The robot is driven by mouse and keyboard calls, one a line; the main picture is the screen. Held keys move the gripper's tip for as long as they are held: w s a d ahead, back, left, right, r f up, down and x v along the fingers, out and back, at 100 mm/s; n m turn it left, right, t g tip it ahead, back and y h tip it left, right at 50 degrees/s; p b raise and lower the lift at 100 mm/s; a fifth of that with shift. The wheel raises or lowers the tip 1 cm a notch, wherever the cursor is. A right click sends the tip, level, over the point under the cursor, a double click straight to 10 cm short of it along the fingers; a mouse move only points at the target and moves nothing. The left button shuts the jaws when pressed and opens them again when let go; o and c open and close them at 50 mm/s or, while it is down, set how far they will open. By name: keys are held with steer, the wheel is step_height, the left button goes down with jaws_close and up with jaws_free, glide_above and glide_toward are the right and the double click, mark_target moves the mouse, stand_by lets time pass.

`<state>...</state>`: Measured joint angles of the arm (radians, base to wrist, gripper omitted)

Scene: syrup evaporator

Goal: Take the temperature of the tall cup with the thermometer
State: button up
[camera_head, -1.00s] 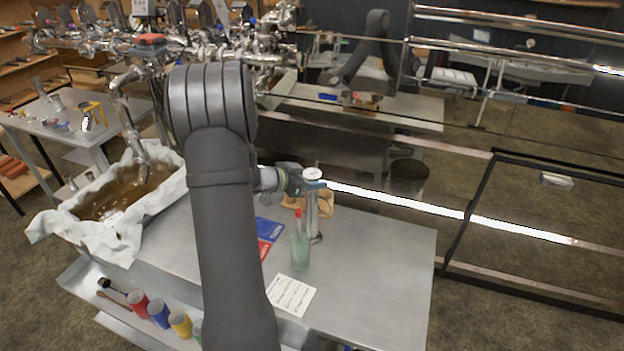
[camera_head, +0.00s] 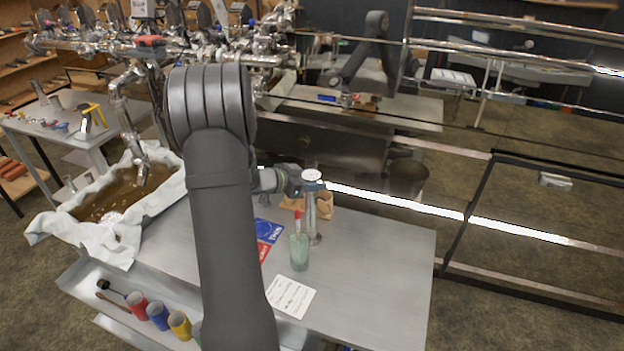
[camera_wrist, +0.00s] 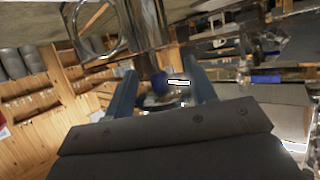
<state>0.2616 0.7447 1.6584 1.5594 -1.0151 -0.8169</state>
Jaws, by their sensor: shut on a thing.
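My gripper (camera_head: 303,182) is shut on the thermometer (camera_head: 312,175), which has a round white dial with blue below it. The dial sits directly above the tall cup (camera_head: 312,222), a slim shiny metal cylinder standing on the metal table. The thermometer's stem is hidden; I cannot tell how deep it is in the cup.
A glass (camera_head: 299,253) with a red-tipped stick stands close in front of the tall cup. A white card (camera_head: 290,297) and blue and red cards (camera_head: 268,231) lie nearby. A brown cloth-like item (camera_head: 325,203) is behind the cup. The table's right side is clear.

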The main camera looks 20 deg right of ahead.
steer(key=shift+f, duration=0.15)
steer(key=shift+f, duration=0.9)
steer(key=o, duration=0.9)
steer(key=o, duration=0.4)
steer(key=shift+o, duration=0.2)
steer(key=v, duration=0.7)
steer(key=shift+a, duration=0.2)
stand_by(0.5)
